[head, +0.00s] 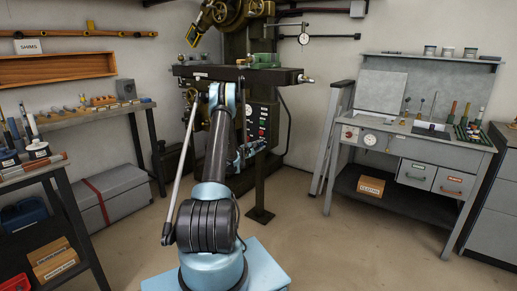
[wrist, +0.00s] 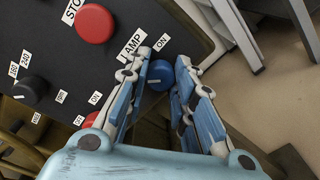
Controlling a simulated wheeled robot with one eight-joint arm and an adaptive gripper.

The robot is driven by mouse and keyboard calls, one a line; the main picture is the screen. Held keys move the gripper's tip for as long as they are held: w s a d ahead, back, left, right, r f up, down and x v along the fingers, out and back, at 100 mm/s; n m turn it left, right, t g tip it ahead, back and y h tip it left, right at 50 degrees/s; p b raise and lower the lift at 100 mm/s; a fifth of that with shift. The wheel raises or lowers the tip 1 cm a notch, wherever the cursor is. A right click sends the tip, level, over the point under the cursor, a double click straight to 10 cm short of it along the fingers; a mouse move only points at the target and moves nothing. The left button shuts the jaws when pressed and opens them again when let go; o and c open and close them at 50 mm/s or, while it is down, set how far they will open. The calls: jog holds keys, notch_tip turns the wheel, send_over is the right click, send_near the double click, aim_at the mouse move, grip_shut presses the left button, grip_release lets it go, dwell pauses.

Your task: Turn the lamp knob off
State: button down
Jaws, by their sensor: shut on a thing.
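The lamp knob (wrist: 160,75) is a round blue knob on a dark control panel (wrist: 55,60), beside a LAMP label (wrist: 133,43) and an ON label (wrist: 163,41). My gripper (wrist: 162,62) has a finger on either side of the knob and is shut on it. A small pale mark shows on the knob's face; which way it is set is hard to tell. In the head view the panel (head: 263,121) is on the dark green machine, with my arm in front, and the knob cannot be made out.
In the head view a grey workbench (head: 420,140) stands right and floor is open between.

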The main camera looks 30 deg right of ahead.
jog(key=shift+f, duration=0.1)
jog(key=c, duration=1.3)
grip_release()
jog(key=shift+w, duration=0.1)
jog(key=shift+c, duration=0.2)
jog(key=v, duration=1.2)
